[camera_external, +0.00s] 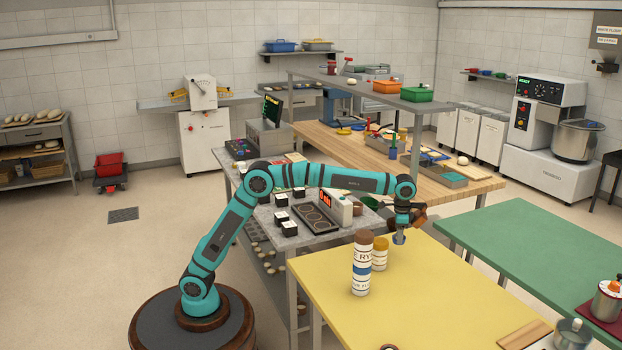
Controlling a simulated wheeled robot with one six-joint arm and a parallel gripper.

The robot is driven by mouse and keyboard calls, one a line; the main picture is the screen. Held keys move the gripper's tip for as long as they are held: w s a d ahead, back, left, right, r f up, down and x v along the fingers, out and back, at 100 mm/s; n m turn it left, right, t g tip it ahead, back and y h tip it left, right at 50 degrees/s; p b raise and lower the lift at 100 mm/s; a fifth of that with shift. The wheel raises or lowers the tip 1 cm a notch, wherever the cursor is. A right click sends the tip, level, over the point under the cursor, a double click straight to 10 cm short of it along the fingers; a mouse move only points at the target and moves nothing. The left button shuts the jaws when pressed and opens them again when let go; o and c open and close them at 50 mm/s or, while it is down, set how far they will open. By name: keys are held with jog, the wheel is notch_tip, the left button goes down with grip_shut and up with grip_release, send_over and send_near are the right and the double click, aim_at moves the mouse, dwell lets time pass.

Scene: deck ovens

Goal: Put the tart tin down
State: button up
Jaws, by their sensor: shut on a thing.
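My gripper (404,226) hangs at the end of the teal arm, over the far edge of the yellow table (440,295). It is shut on a small grey metal thing, which looks like the tart tin (399,239). The tin shows just below the jaws. Its exact shape is too small to make out. I cannot tell from this view whether it touches the tabletop or hangs a little above it. The fingers partly hide its upper part.
A tall striped canister (362,270) and a shorter yellow-brown jar (380,254) stand left of my gripper, on the yellow table. A grey bench (290,240) with a digital scale lies behind. A green table (540,235) stands right. The yellow table's middle is clear.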

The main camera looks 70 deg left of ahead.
jog(key=shift+r, duration=2.05)
